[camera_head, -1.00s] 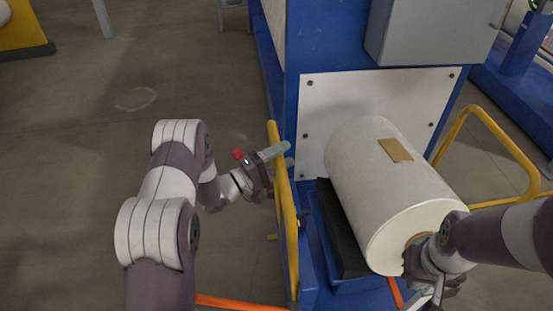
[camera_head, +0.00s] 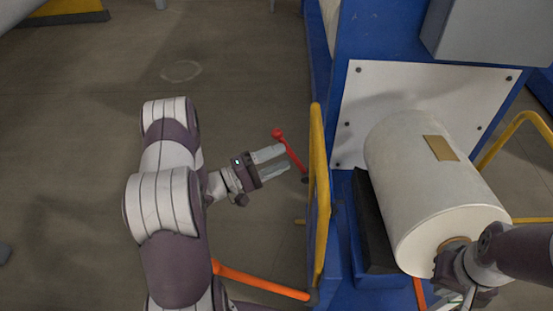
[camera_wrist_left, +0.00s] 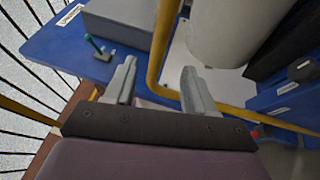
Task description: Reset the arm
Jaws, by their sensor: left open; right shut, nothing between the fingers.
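My left gripper (camera_head: 286,159) is open and empty, left of the yellow rail in the head view. In the left wrist view its two fingers (camera_wrist_left: 159,86) stand apart with nothing held between them. A red lever with a round knob (camera_head: 278,133) shows right by the fingertips; whether they touch it I cannot tell. My right gripper (camera_head: 459,292) is at the lower right, by the near end of the white roll (camera_head: 425,175). It is shut with nothing seen in it, and is partly cut off by the frame edge.
The yellow rail (camera_head: 318,195) stands between my left gripper and the blue machine (camera_head: 385,45). An orange bar (camera_head: 262,282) runs low near my left arm. A green-tipped lever (camera_wrist_left: 95,45) shows in the left wrist view.

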